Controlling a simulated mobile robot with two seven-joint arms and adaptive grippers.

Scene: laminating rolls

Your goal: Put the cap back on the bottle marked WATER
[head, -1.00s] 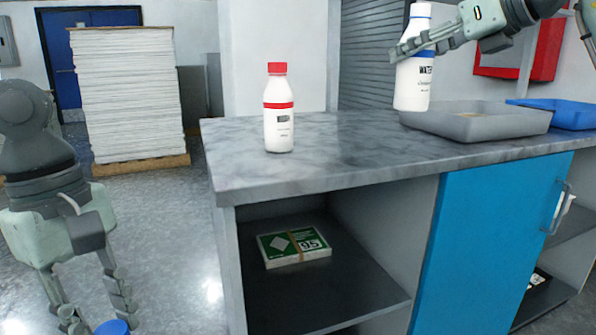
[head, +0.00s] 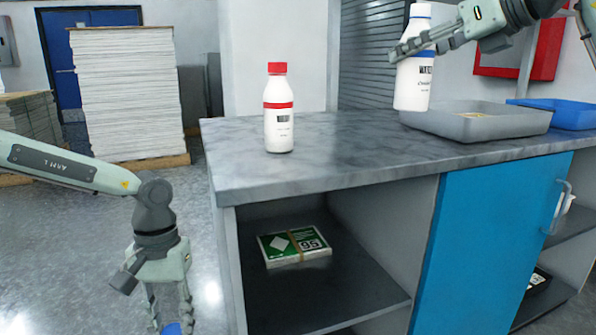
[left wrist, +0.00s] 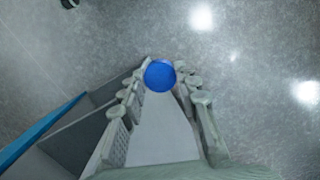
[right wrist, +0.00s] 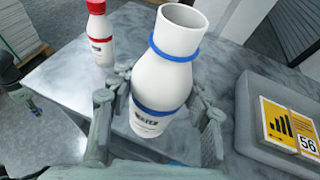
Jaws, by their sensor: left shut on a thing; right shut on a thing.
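The white bottle marked WATER (head: 413,80) has blue bands and is held upright by my right gripper (head: 420,48), above the counter beside the grey tray. In the right wrist view the bottle (right wrist: 175,60) has an open, uncapped mouth, and my right gripper (right wrist: 160,100) is shut around its body. The blue cap (left wrist: 159,75) is between the fingertips of my left gripper (left wrist: 160,82). In the head view the cap (head: 172,328) shows at the bottom edge, below the counter's height and left of the cabinet, with my left gripper (head: 170,315) pointing down.
A red-capped white bottle (head: 279,110) stands on the marbled counter (head: 330,160). A grey tray (head: 475,122) and a blue tray (head: 565,115) sit at the right. A green-and-white pack (head: 294,247) lies on the shelf below. The counter's front middle is clear.

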